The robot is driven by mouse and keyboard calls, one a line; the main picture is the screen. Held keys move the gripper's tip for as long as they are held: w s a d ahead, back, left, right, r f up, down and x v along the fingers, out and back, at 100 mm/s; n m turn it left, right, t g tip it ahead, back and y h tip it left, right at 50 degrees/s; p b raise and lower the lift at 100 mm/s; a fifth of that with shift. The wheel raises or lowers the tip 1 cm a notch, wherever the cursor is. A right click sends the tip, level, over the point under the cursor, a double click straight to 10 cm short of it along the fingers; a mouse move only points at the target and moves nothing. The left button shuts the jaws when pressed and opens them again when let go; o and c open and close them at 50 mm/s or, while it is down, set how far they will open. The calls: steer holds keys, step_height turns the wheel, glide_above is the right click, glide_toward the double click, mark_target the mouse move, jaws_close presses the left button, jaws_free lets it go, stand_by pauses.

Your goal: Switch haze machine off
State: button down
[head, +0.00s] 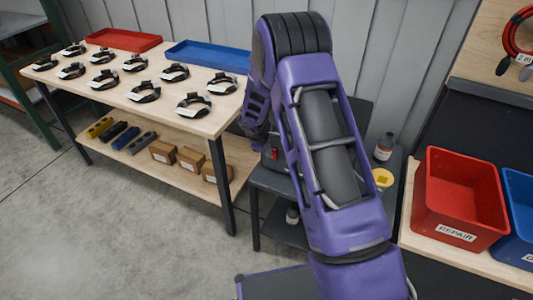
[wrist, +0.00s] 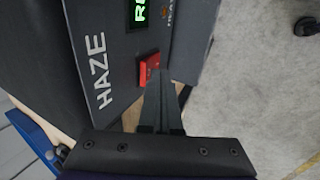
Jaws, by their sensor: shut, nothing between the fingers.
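The haze machine (wrist: 122,48) is a dark box with "HAZE" in white letters on its panel. Its display (wrist: 140,12) is lit with green letters, cut off by the frame's top edge. A red switch (wrist: 148,68) sits on the panel below the display. My gripper (wrist: 163,82) is shut and empty, its fingertips close to the switch's lower right edge; I cannot tell if they touch. In the head view, a small red part (head: 274,154) shows beside my purple arm, which hides most of the machine and the gripper.
The machine stands on a dark table (head: 272,180) with bottles (head: 384,147) nearby. A red REPAIR tote (head: 459,200) and a blue tote (head: 519,205) stand right. The floor (head: 130,235) is clear in front.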

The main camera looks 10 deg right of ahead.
steer(key=shift+w+d+r, duration=0.1)
steer(key=shift+w+d, duration=0.1)
steer(key=shift+w, duration=0.05)
steer(key=shift+r, duration=0.1)
steer(key=shift+r+p, duration=0.45)
steer(key=shift+r, duration=0.3)
